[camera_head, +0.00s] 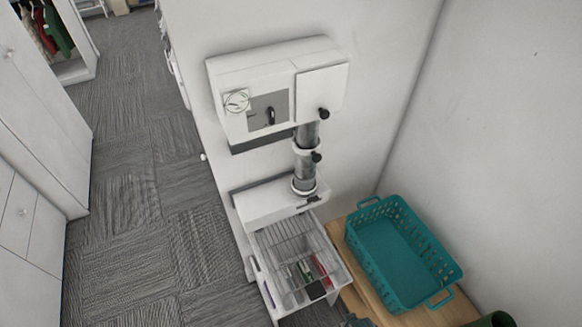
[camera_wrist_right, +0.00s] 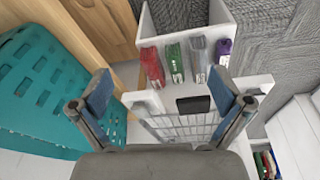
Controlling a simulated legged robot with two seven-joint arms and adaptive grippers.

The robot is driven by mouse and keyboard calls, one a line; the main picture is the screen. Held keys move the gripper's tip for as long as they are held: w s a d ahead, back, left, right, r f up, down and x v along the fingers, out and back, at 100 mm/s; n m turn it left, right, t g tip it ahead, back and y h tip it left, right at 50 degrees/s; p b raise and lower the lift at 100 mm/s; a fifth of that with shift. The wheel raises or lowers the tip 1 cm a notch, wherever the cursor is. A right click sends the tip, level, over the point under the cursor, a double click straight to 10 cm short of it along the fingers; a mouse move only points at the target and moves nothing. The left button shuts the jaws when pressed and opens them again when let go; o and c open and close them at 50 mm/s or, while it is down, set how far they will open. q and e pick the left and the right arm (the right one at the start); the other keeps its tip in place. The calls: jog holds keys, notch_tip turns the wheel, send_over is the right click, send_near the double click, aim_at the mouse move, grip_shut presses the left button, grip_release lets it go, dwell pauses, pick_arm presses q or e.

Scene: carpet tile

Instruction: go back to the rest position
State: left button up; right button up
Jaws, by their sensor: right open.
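My right gripper (camera_wrist_right: 160,86) is open in the right wrist view, its two blue-padded fingers wide apart with nothing held between them. Beyond the fingers is an open white drawer (camera_wrist_right: 232,15) holding several coloured packets, red, green, grey and purple. The drawer's black front patch (camera_wrist_right: 193,104) lies between the fingers in the picture; I cannot tell how far off it is. The same drawer shows in the head view (camera_head: 334,262). A small dark grey part at the head view's bottom edge may be my right gripper. My left gripper is in neither view.
A white wall-mounted dispenser (camera_head: 240,65) with a clear tube (camera_head: 306,165) stands above the drawer. A teal basket (camera_head: 447,262) sits on a wooden surface (camera_head: 385,315) to the right, close against the wall. Carpeted floor (camera_head: 130,185) is clear at left, beside white cabinets (camera_head: 35,130).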

jog(key=s+f+g+b, duration=0.1)
jog(key=s+f, duration=0.3)
jog(key=f, duration=0.5)
jog(key=s+f+b, duration=0.1)
jog(key=s+f, duration=0.2)
jog(key=f, duration=0.6)
jog(key=s+d+f+b, duration=0.1)
jog(key=s+d+f, duration=0.2)
jog(key=s+f, duration=0.7)
jog(key=s, duration=0.3)
jog(key=shift+s+d+f+g, duration=0.2)
jog(key=shift+s+g, duration=0.05)
jog(key=shift+g, duration=0.15)
